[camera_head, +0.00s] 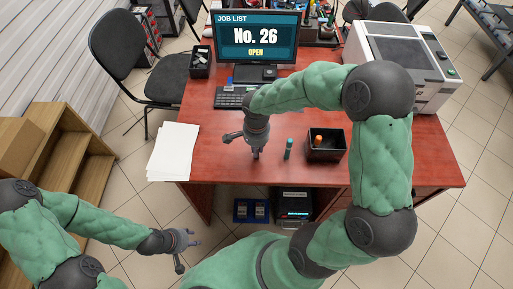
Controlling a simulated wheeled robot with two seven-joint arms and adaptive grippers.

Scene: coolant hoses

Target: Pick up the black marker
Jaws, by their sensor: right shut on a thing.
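My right gripper (255,153) is over the front part of the red desk, pointing down, to the left of a teal marker. It is shut on a thin dark thing, apparently the black marker, which is mostly hidden by the fingers. I cannot tell whether it touches the desk. The teal marker (288,148) stands upright on the desk. A black box (326,154) to its right holds an orange-topped thing (318,139). My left gripper (188,254) is open and empty, low in front of the desk, over the floor.
White paper (173,152) lies at the desk's left edge. A printer (400,62) stands at the back right. Wooden shelves (75,160) stand at the left. The desk's front right is clear.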

